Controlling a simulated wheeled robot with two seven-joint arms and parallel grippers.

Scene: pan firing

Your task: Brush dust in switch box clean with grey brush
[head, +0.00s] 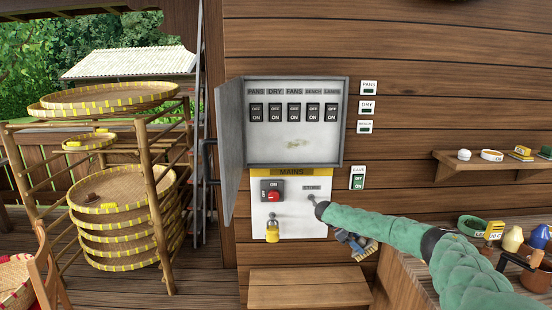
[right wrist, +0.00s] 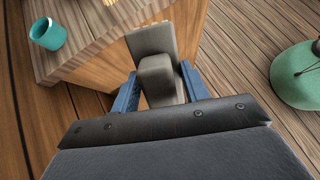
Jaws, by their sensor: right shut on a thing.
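The grey switch box (head: 340,120) is on the wooden wall, its door (head: 229,150) swung open to the left. A row of black switches sits inside. A yellowish dust patch (head: 297,143) lies on the panel below them. My right gripper (head: 358,245) is below and right of the box, partly behind my green-sleeved arm. In the right wrist view, its blue fingers (right wrist: 158,78) are shut on the grey brush (right wrist: 152,42), a blocky grey piece. The brush is apart from the box. My left gripper is in neither view.
Below the box is a mains panel (head: 315,231) with a red switch and yellow padlock (head: 272,231). A wooden ledge (head: 308,289) sits under it. A counter with pots and bowls is at right, below a small shelf (head: 495,166). A rack of woven trays (head: 112,222) stands left.

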